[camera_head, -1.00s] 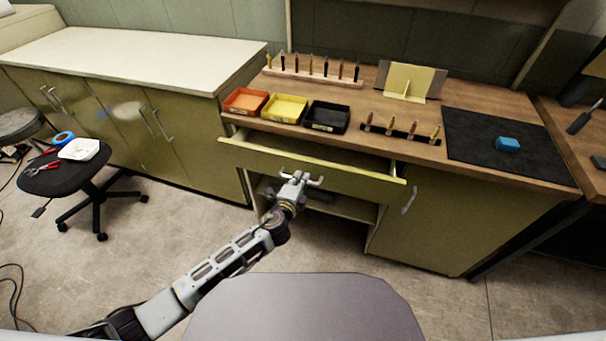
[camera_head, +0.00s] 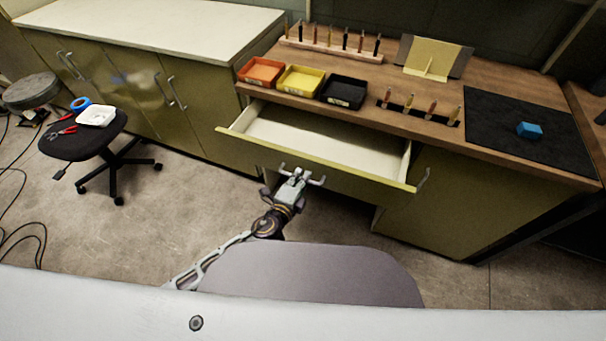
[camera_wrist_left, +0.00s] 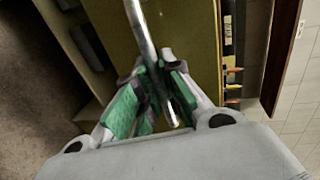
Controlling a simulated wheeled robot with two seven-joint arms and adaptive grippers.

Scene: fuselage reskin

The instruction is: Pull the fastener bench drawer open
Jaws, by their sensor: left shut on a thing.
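The fastener bench drawer (camera_head: 325,138) stands pulled well out from under the wooden bench top (camera_head: 440,93), and its pale, empty inside shows in the head view. Its olive front panel faces me. My left gripper (camera_head: 298,177) is at the middle of that front. In the left wrist view the left gripper (camera_wrist_left: 158,95) has its green-padded fingers shut on the metal bar handle (camera_wrist_left: 142,28), which runs between them. The right gripper is not in view.
Orange (camera_head: 262,71), yellow (camera_head: 300,80) and black (camera_head: 344,92) bins stand on the bench above the drawer. A stool (camera_head: 84,136) with pliers, blue tape and a white dish is at left. Bare floor (camera_head: 150,215) lies between.

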